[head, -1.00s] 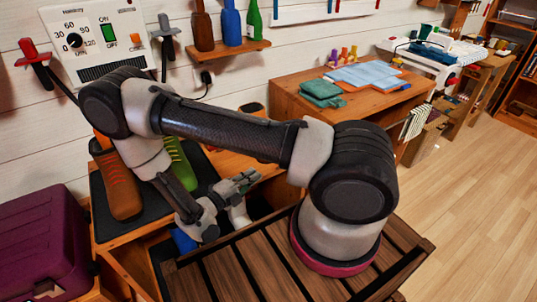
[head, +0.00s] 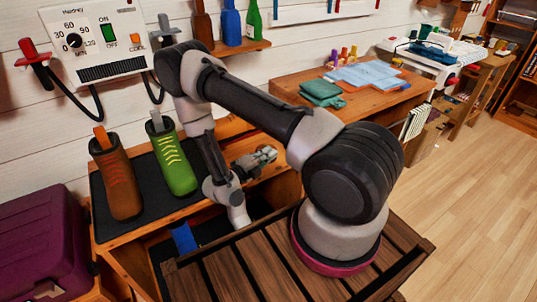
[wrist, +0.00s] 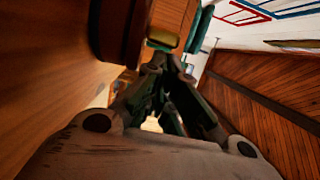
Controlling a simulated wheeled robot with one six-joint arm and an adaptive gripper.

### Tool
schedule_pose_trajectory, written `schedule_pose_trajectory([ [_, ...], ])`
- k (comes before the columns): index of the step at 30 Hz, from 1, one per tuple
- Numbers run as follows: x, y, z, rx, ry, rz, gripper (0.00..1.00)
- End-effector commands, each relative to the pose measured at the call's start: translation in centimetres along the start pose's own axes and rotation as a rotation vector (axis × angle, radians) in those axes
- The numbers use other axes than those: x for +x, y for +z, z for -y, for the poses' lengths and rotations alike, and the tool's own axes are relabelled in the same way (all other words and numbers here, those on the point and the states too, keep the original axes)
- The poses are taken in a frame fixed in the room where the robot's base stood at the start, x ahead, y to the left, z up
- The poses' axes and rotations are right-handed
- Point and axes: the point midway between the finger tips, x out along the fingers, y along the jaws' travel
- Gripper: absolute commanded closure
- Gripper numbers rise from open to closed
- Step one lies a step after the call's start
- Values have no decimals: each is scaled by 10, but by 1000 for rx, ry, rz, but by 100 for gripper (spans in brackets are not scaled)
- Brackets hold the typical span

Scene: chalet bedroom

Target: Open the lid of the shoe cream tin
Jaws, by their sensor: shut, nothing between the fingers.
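My gripper (head: 265,155) is shut and empty in the head view, above the open drawer space and near the front of the wooden bench. In the wrist view its fingertips (wrist: 168,62) are together. A dark, red-brown rounded thing (wrist: 120,30) stands close at the upper left of the fingertips there; it may be the shoe cream tin, but only part of it shows. I cannot tell whether the fingers touch it. No tin can be made out in the head view, where my arm covers part of the bench.
A brown shoe (head: 118,180) and a green shoe (head: 174,158) stand on a dark mat left of my gripper. A purple case (head: 45,240) is at far left. A slatted wooden top (head: 250,270) lies in front. A desk with teal cloths (head: 322,93) is behind right.

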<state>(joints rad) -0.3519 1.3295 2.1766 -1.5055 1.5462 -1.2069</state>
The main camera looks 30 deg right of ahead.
Motion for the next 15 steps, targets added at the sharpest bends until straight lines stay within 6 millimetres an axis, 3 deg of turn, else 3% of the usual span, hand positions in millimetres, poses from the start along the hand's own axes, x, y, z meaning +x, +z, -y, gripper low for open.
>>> schedule_pose_trajectory([
  [15,0,1,4,-42,12,-1,100],
])
